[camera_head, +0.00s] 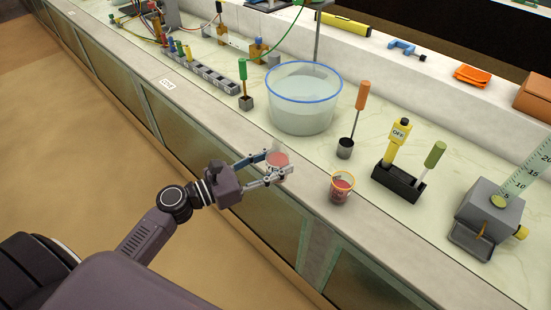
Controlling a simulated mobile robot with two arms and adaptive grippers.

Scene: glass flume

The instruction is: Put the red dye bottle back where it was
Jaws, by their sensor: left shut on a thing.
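My left gripper (272,167) reaches in from the left and is shut on a small clear vessel with red contents, which looks like the red dye bottle (278,158). It holds the bottle about upright over the front edge of the bench; the fingers partly hide its sides. I cannot tell how high the bottle is above the surface. A clear cup with a yellow rim and red contents (341,187) stands to the right, apart from the gripper. My right gripper is not in view.
A large blue-rimmed tub (304,98) of liquid stands behind the gripper. A grey rack (208,76) with coloured-top items is further left. A black holder (398,182), an orange-handled tool in a dark pot (345,148) and a grey device (487,218) stand right. Some bench lies free around the yellow-rimmed cup.

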